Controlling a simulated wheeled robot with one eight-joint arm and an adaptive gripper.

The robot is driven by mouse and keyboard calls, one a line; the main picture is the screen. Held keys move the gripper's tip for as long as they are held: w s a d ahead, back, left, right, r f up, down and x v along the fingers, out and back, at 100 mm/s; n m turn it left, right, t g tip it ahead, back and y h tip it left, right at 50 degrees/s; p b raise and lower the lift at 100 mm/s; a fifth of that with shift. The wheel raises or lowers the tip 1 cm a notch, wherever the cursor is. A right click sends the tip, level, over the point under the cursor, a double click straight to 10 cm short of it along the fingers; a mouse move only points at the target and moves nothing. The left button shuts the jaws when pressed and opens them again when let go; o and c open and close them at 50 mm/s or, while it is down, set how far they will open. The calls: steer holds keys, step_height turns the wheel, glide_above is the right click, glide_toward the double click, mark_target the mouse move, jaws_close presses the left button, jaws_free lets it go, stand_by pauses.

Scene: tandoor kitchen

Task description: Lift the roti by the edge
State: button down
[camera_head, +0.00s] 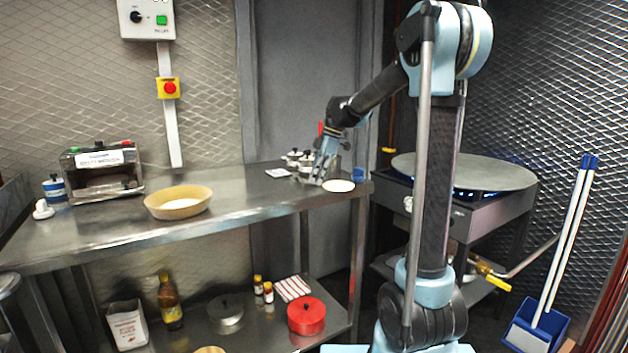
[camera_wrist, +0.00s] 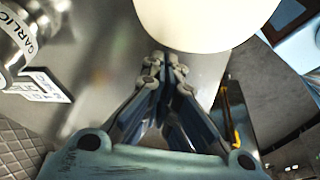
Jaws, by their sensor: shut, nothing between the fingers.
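A pale, flat round piece that looks like the roti (camera_head: 338,185) lies near the right end of the steel table. It also fills the top middle of the wrist view (camera_wrist: 205,20), partly cut off by the frame edge. My gripper (camera_head: 316,180) points down just left of it, low over the table. In the wrist view my gripper's fingertips (camera_wrist: 168,58) are together and empty, right at the roti's near edge. I cannot tell whether they touch it.
Small jars (camera_head: 297,158) stand behind my gripper, and a jar labelled garlic (camera_wrist: 18,45) shows in the wrist view. A blue cup (camera_head: 358,173) stands right of the roti. A wide bowl (camera_head: 178,201) is further left. The table (camera_head: 250,205) between is clear. A round griddle (camera_head: 490,172) stands right.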

steer(key=shift+w+d, duration=0.25)
steer(key=shift+d, duration=0.6)
